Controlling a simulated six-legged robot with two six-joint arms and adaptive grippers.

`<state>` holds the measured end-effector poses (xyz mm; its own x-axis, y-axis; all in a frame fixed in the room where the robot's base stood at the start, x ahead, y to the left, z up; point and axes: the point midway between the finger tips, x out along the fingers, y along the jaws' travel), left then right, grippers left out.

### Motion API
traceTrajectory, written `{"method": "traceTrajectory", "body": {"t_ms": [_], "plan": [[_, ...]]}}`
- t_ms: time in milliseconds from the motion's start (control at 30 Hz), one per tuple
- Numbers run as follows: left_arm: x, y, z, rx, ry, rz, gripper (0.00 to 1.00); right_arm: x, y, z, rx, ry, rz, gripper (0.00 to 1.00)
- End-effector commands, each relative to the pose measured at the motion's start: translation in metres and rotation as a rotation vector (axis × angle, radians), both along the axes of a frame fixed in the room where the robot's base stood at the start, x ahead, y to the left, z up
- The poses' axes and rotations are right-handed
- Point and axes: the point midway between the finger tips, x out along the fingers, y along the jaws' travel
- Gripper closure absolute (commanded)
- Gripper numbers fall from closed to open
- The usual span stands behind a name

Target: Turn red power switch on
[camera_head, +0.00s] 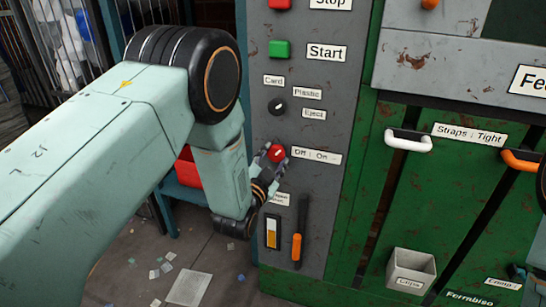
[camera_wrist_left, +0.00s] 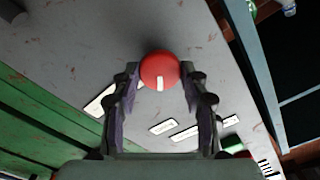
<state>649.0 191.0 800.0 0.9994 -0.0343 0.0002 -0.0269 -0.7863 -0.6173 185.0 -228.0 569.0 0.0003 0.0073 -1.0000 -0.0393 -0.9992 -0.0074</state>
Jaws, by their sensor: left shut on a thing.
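The red power switch (camera_head: 277,153) is a round knob on the grey control panel, left of the "Off : On" label (camera_head: 316,155). In the left wrist view the knob (camera_wrist_left: 160,69) carries a short white mark at its lower edge, pointing down in the picture. My left gripper (camera_head: 272,160) is shut on the knob, with one finger on each side, as the left wrist view (camera_wrist_left: 160,85) shows.
A black selector knob (camera_head: 277,107) and the green start button (camera_head: 279,49) sit above the switch. Below it are an orange-handled lever (camera_head: 297,250) and a yellow gauge (camera_head: 272,231). A clips box (camera_head: 411,272) and a white handle (camera_head: 408,143) are on the green front.

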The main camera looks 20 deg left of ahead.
Motion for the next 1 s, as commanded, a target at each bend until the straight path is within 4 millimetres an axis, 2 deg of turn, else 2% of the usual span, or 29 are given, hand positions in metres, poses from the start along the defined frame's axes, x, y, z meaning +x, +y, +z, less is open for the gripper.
{"method": "traceTrajectory", "body": {"t_ms": [600, 1000], "plan": [[-0.0003, 0.0004, -0.0006, 0.575, -0.018, 0.001, 0.87, 0.0000, -0.0001, 0.0077, 0.000, 0.000, 0.000, 0.60], [-0.0004, 0.0006, -0.0008, 0.834, -0.026, 0.001, 0.87, 0.0000, 0.0000, 0.0095, 0.000, 0.000, 0.000, 0.60]]}}
